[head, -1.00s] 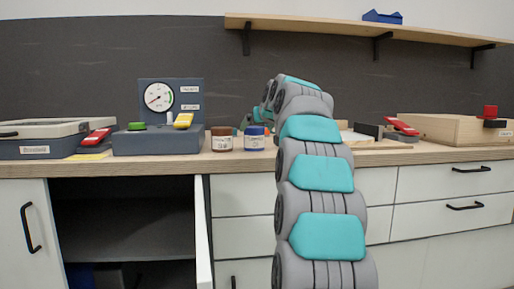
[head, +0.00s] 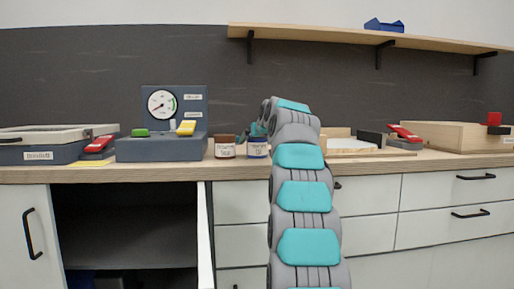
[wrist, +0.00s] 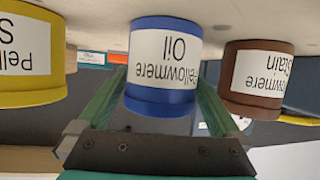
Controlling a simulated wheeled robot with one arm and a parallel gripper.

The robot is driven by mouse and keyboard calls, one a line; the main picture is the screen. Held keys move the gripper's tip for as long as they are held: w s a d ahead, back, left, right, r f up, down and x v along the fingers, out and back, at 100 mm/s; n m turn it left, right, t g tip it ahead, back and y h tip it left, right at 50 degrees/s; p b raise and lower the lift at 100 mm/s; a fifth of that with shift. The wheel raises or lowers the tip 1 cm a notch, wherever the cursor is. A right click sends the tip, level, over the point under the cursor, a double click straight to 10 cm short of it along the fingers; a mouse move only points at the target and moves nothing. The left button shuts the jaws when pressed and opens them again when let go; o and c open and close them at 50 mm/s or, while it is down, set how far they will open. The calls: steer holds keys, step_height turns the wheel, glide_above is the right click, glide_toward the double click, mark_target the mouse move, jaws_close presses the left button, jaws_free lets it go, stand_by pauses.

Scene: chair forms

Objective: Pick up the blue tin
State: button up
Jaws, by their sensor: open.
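The blue tin (wrist: 163,105), with a white label reading "Oil", appears upside down in the wrist view. It sits between the two green fingers of my gripper (wrist: 160,108), which is open; I cannot tell whether either finger touches it. In the head view the blue tin (head: 257,151) stands on the worktop, right of a brown tin (head: 225,151). My gripper is over its top there, mostly hidden by my arm, and the tin's lid is covered.
The brown tin (wrist: 258,92) is close to one finger, and a yellow tin (wrist: 30,95) is on the other side. A gauge box (head: 162,148) stands left on the worktop (head: 190,172). A wooden tray (head: 365,154) lies right. An open cabinet door (head: 205,235) juts out below.

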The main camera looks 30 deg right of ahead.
steer(key=shift+x, duration=1)
steer(key=c, duration=1.3)
steer(key=shift+r, duration=0.25)
